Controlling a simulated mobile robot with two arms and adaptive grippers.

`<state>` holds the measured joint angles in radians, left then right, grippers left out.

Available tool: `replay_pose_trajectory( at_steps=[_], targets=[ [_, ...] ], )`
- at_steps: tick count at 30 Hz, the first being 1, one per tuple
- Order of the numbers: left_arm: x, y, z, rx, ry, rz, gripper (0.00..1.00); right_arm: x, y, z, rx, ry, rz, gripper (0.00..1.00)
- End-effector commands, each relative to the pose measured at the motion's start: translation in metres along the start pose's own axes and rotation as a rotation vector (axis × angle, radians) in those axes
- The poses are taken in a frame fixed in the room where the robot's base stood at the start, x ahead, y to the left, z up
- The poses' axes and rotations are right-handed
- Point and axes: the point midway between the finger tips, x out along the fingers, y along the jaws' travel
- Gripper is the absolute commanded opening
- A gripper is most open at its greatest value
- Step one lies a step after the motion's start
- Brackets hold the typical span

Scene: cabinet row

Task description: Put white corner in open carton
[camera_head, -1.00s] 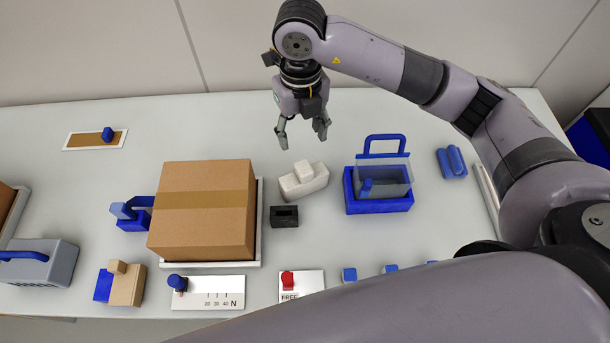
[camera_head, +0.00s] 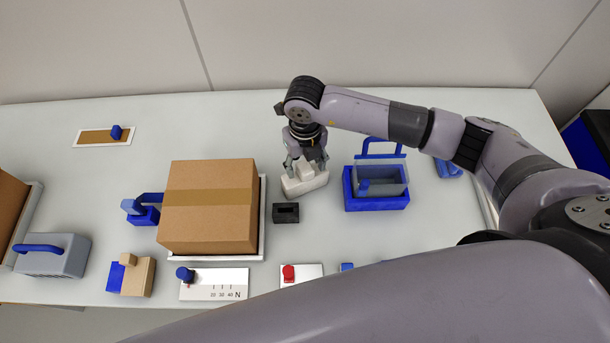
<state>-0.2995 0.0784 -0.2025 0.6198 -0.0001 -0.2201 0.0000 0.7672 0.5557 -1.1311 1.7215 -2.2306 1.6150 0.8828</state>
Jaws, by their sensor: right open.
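The white corner (camera_head: 304,183) is a pale block with a raised part, lying on the table between the brown carton and the blue box. My right gripper (camera_head: 306,168) is open and lowered right over it, with its fingers on either side of the raised part. Whether the fingers touch it I cannot tell. The brown carton (camera_head: 208,222) sits on a white tray, and its taped top looks closed. Another brown carton (camera_head: 10,205) is cut off at the left edge, so its top cannot be seen. My left gripper is not in view.
A small black block (camera_head: 286,212) lies just below the white corner. A blue box with a clear lid (camera_head: 377,188) stands right of it. A grey case (camera_head: 52,255), a scale plate (camera_head: 222,284) and a red-knobbed plate (camera_head: 300,274) line the front. The table behind the carton is mostly clear.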

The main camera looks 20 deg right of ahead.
Motion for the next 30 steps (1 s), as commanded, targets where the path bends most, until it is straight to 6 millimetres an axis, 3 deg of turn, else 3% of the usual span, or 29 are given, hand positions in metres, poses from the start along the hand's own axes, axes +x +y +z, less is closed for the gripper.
replay_pose_trajectory(
  at_steps=[4, 24, 30],
  targets=[
    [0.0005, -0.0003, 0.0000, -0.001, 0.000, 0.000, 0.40, 0.0002, 0.0001, 0.0000, 0.000, 0.000, 0.000, 0.52],
    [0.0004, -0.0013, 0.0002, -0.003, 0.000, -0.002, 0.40, -0.0004, 0.0000, 0.0001, 0.000, 0.000, 0.000, 0.07],
    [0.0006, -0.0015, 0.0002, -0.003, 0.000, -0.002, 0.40, -0.0010, -0.0001, 0.0002, 0.000, 0.000, 0.000, 0.07]
  ],
)
